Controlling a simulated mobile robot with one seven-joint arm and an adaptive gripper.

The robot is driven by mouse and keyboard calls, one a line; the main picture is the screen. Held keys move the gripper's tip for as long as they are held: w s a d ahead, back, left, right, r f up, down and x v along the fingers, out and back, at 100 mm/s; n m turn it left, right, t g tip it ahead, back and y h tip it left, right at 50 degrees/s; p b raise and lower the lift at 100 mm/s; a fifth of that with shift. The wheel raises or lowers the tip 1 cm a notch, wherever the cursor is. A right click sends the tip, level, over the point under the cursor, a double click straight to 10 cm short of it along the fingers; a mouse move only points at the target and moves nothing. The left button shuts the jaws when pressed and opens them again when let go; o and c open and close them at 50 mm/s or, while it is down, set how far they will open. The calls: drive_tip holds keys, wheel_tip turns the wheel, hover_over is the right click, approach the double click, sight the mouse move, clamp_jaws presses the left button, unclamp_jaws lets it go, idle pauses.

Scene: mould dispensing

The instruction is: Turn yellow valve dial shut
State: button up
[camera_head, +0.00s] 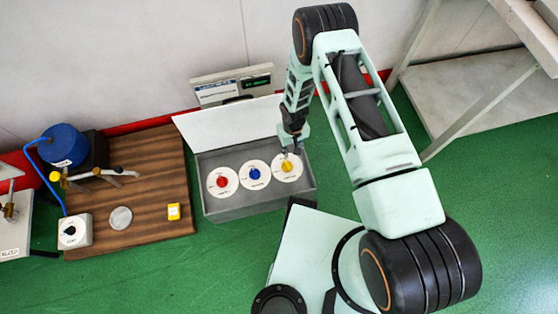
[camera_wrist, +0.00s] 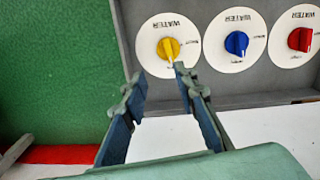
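The yellow valve dial (camera_head: 286,167) sits on a white round plate at the right end of a row of three in a grey box (camera_head: 240,212). In the wrist view the yellow dial (camera_wrist: 168,48) is at the left of the row, on a white plate marked WATER, with its pointer toward the bottom of the picture. My gripper (camera_head: 291,150) is over the yellow dial's plate in the head view. In the wrist view my gripper (camera_wrist: 154,77) has its two fingers apart, with nothing between them. The fingertips appear just short of the yellow dial.
A blue dial (camera_head: 254,174) and a red dial (camera_head: 222,182) sit beside the yellow one. The box's white lid (camera_head: 225,122) stands open behind. A wooden board (camera_head: 150,215) with a blue round part (camera_head: 63,143) lies left. A table (camera_head: 480,95) stands right.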

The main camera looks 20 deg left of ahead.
sight(287, 164)
drive_tip(key=f+b, duration=0.1)
drive_tip(key=f, duration=0.3)
drive_tip(key=f+b, duration=0.1)
drive_tip(key=f, duration=0.3)
drive_tip(key=s+a+f+b, duration=0.1)
drive_tip(key=f, duration=0.2)
drive_tip(key=shift+f, duration=0.4)
clamp_jaws()
